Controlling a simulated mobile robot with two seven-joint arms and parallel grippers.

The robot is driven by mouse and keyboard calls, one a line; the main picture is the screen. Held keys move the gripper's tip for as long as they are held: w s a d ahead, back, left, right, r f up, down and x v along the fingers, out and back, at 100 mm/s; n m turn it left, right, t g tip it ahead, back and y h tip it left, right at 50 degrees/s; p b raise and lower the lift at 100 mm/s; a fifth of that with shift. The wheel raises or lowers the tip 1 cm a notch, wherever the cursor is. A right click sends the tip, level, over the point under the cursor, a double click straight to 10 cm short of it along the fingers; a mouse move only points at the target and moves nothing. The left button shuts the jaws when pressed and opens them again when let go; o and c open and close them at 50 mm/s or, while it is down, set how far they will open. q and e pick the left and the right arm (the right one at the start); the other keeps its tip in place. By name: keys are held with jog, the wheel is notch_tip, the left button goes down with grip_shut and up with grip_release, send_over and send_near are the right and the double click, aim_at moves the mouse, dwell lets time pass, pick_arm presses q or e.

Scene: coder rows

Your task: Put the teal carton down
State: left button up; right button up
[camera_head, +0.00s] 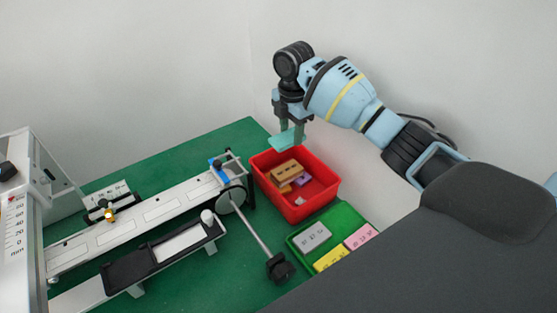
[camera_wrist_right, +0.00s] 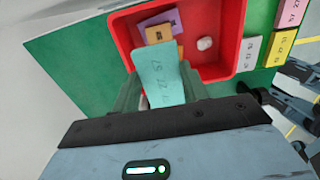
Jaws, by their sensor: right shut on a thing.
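The teal carton (camera_head: 284,138) is in the grip of my right gripper (camera_head: 291,127), above the back left edge of the red bin. In the right wrist view the teal carton (camera_wrist_right: 160,75) shows printed characters and sits between the fingers of my right gripper (camera_wrist_right: 158,95). In that view it covers part of the red bin (camera_wrist_right: 122,38). The red bin (camera_head: 325,200) stands on the green table and holds several small things. My left gripper is not in view.
A green tray (camera_head: 297,243) with grey, yellow and pink cartons stands in front of the red bin. A long white conveyor-like rail (camera_head: 150,217) and a rod with a black knob (camera_head: 280,267) lie to the left. A wall rises behind the green table (camera_head: 235,137).

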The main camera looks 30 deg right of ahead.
aim_at(290, 168)
jog(key=shift+s+f, duration=0.15)
jog(key=shift+f, duration=0.05)
jog(key=shift+f+b, duration=0.3)
jog(key=shift+f, duration=4.45)
jog(key=shift+f, duration=0.55)
jog(key=o, duration=1)
notch_tip(290, 168, up, 13)
jog(key=shift+r+p, duration=0.1)
jog(key=shift+p, duration=0.35)
